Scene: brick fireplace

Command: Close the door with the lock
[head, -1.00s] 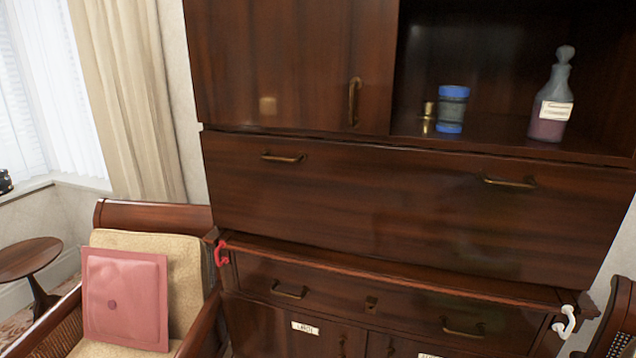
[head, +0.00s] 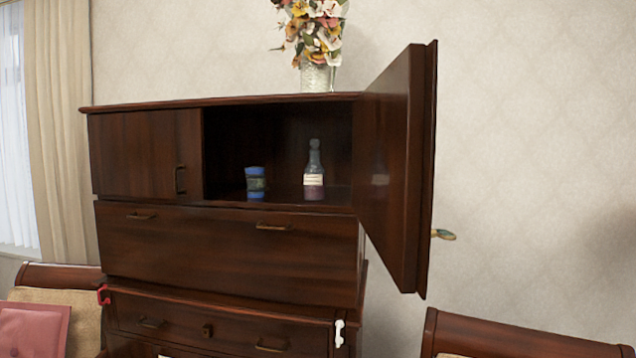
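A dark wooden cabinet (head: 230,240) stands against the wall in the head view. Its upper right door (head: 395,165) is swung wide open toward me and to the right. A small metal piece, perhaps the lock or key (head: 443,234), sticks out past the door's right side. My gripper is not in view.
A vase of flowers (head: 316,75) stands on the cabinet top. A wooden chair with a pink cushion (head: 35,330) is at lower left, and another chair (head: 510,338) at lower right. A red hook (head: 104,295) and white hook (head: 339,333) hang at the lower section's corners.

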